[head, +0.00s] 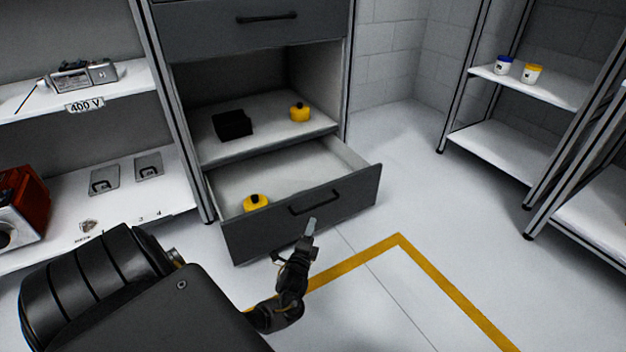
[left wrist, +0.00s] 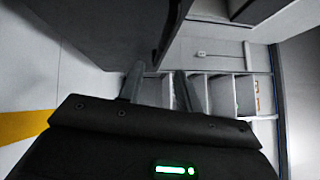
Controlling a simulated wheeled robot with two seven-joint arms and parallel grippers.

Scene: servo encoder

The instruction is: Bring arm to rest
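My left arm comes in from the lower left in the head view. Its gripper (head: 309,230) is in front of the pulled-out grey drawer (head: 345,212), just below the drawer's black handle (head: 313,203). In the head view I cannot tell whether it touches the drawer. In the left wrist view the two fingers (left wrist: 158,82) stand apart with nothing between them. A dark panel (left wrist: 105,30) fills the upper left of that view, close to the fingers. My right gripper is not in view.
A yellow round part (head: 256,202) lies in the open drawer. Another yellow part (head: 299,112) and a black box (head: 232,125) sit on the shelf above. Shelving with a red device (head: 24,196) stands left; a rack with two jars (head: 532,73) stands right. Floor between is clear.

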